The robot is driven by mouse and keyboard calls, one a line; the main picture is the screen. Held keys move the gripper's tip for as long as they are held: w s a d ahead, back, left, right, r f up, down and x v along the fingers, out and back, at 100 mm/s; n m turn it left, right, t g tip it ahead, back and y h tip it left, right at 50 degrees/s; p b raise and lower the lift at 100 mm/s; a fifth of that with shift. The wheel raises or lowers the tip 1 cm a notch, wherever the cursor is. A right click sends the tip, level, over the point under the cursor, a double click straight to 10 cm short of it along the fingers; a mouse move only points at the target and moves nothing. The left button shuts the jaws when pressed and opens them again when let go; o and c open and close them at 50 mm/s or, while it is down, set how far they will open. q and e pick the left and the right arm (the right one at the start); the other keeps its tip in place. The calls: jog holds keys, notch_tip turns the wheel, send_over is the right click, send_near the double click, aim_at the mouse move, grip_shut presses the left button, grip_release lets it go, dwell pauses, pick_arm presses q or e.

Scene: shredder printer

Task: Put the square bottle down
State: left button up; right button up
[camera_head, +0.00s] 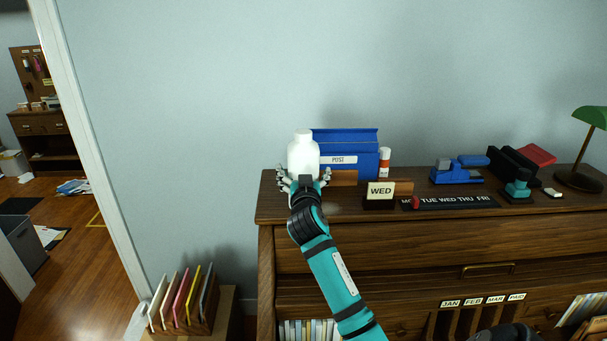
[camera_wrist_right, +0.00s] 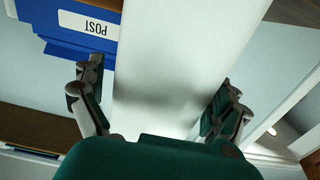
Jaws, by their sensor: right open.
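The white square bottle (camera_head: 303,153) stands upright at the left end of the wooden cabinet top (camera_head: 340,208), in front of the blue POST box. In the right wrist view the bottle (camera_wrist_right: 170,75) fills the middle, close to the palm. The bottle's base is hidden behind my gripper in the head view. My left gripper is in neither view.
The cabinet's left edge is close.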

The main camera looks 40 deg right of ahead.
jog(key=shift+r, duration=0.3)
jog(key=b+v, duration=0.3)
jog(key=v, duration=0.9)
jog(key=shift+b, duration=0.3)
jog(key=shift+a+f, duration=0.1)
jog(key=shift+f, duration=0.15)
